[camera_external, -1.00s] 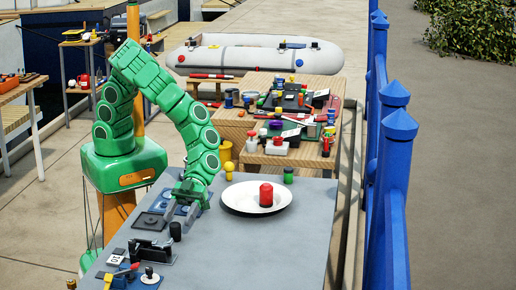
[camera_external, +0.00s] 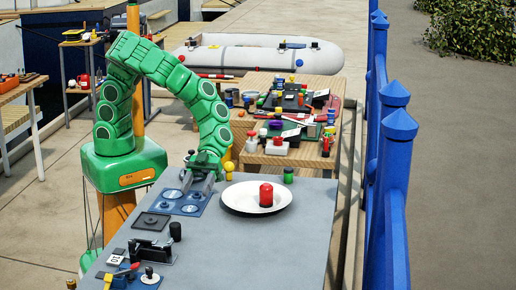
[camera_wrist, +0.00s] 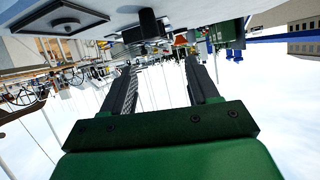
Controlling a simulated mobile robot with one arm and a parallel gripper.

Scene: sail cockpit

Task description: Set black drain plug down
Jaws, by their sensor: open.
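A short black cylinder (camera_external: 176,231), which looks like the drain plug, stands upright on the grey table (camera_external: 255,250). It stands beside a black clamp-like device (camera_external: 150,250). In the wrist view a black cylinder (camera_wrist: 150,22) shows upside down between and beyond the fingers. My gripper (camera_external: 196,186) is open, with nothing between its fingers, above the blue panel (camera_external: 190,208) on the table. It is apart from the cylinder, on its far side. Both fingers also show spread in the wrist view (camera_wrist: 161,64).
A white plate (camera_external: 236,205) with a red object (camera_external: 266,194) lies to the right. A green piece (camera_external: 288,175) and a black square plate (camera_external: 151,221) are nearby. The table's front right is clear. A blue fence (camera_external: 385,200) runs along the right.

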